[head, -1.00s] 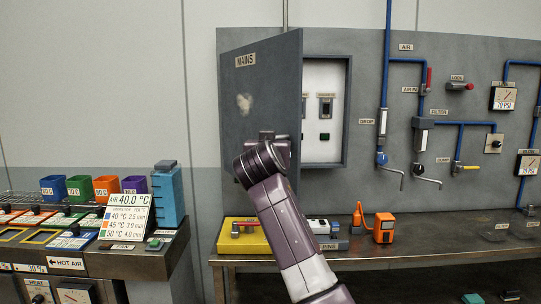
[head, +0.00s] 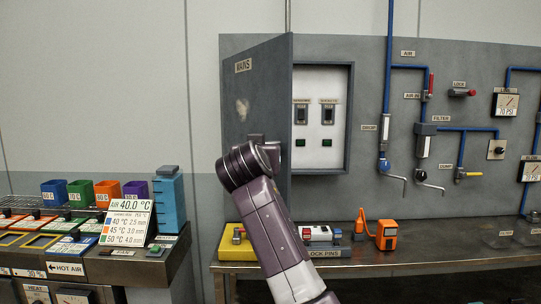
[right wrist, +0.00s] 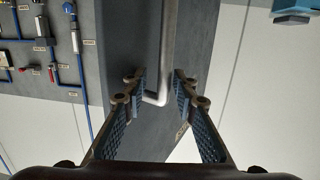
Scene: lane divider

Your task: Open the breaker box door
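The grey breaker box door (head: 255,90), labelled MAINS, stands swung outward on the left of the breaker box (head: 349,120). The box interior with its switches shows to the right of the door's free edge. My right gripper (head: 271,146) is at the door's outer face near that edge, largely hidden by my own wrist. In the right wrist view its fingers (right wrist: 160,83) are apart. A grey bar handle (right wrist: 167,50) with a bent end lies between or just beyond them; I cannot tell whether they touch it. My left gripper is not in view.
Blue pipes and valves (head: 384,160) line the panel to the right. A counter with coloured bins (head: 108,190) stands at left. Bare wall lies left of the door.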

